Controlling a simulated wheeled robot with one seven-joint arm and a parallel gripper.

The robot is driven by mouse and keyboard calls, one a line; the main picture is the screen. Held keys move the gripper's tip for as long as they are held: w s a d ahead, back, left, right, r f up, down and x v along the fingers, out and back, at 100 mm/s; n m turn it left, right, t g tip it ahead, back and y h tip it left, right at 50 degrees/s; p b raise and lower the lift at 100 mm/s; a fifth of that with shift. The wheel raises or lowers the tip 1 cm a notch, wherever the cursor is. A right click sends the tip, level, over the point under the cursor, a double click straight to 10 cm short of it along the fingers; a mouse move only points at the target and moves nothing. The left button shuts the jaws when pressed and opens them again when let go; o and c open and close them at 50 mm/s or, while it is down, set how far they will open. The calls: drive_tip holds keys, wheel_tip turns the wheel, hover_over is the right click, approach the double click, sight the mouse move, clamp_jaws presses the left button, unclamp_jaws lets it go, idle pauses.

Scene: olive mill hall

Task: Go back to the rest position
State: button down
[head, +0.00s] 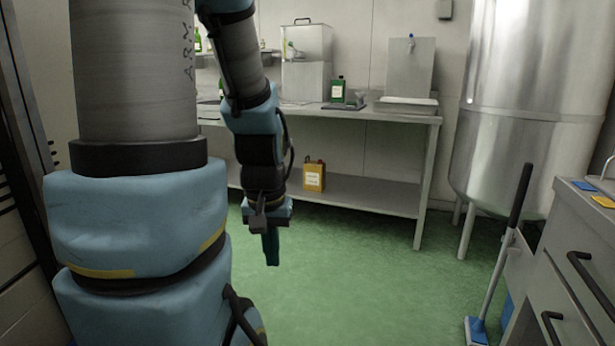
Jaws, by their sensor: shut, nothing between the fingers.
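My gripper (271,248) hangs at the end of my arm, pointing down over the green floor in the head view. Its fingers are together and nothing shows between them. It is in front of the steel workbench and apart from it. My large arm links fill the left of the view and hide part of the bench's left side.
A steel workbench (390,116) with a lower shelf stands at the back, bearing a green bottle (337,90) and a steel container (306,75). A yellow can (314,176) sits on the shelf. A steel tank (530,110), a mop-like tool (500,270) and a drawer cabinet (570,270) are at right.

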wheel_tip(320, 180, up, 15)
drive_tip(key=p, duration=1.3)
drive_tip(key=shift+p, duration=0.4)
